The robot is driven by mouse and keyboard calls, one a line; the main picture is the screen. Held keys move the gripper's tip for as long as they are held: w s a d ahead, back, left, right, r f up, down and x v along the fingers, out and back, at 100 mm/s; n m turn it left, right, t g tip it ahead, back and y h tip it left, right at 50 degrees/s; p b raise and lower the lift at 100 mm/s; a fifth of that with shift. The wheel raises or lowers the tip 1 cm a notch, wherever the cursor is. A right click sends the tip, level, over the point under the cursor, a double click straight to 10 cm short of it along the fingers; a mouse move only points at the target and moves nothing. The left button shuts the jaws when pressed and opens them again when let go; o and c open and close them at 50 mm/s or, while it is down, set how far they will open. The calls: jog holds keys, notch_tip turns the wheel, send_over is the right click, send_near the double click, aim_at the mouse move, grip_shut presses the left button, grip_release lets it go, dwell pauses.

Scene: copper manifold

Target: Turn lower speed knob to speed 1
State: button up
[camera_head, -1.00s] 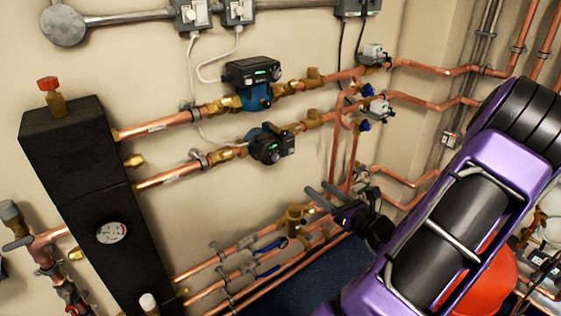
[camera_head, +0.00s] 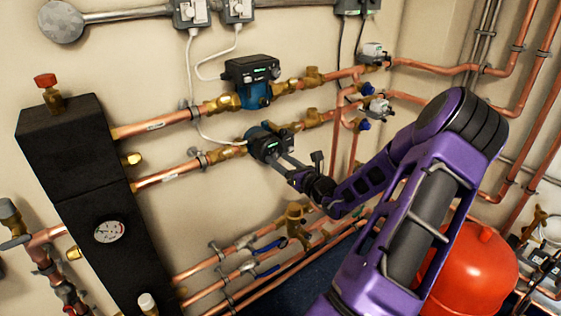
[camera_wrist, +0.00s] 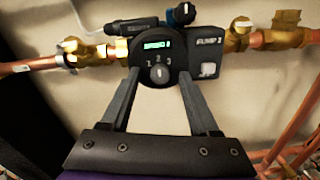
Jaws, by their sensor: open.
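The lower pump (camera_head: 264,142) sits on the lower copper pipe in the head view, with a dark face and a small green display. In the wrist view its round face shows a lit green display (camera_wrist: 157,46), the numbers 1, 2, 3 and a small grey speed knob (camera_wrist: 160,73) below them. The knob's mark looks about upright, below the 2. My gripper (camera_head: 284,162) is open and reaches toward the pump face. In the wrist view my gripper (camera_wrist: 160,82) has one finger on each side of the knob; whether they touch the face, I cannot tell.
The upper pump (camera_head: 250,80) is close above, with its own pipe. A white button (camera_wrist: 208,69) is right of the knob on the pump. Blue-handled valves (camera_head: 268,246) are below, and a red tank (camera_head: 470,270) stands at the lower right.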

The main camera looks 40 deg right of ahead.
jog(key=shift+w, duration=0.1)
grip_shut()
dwell(0.3)
jog(key=shift+n, duration=0.4)
jog(key=n+b, duration=0.3)
jog(key=n, duration=0.1)
jog(key=shift+f, duration=0.2)
jog(key=n+b, duration=0.3)
jog(key=shift+r+n+b, duration=0.1)
jog(key=shift+n+b, duration=0.4)
jog(key=shift+r, duration=0.1)
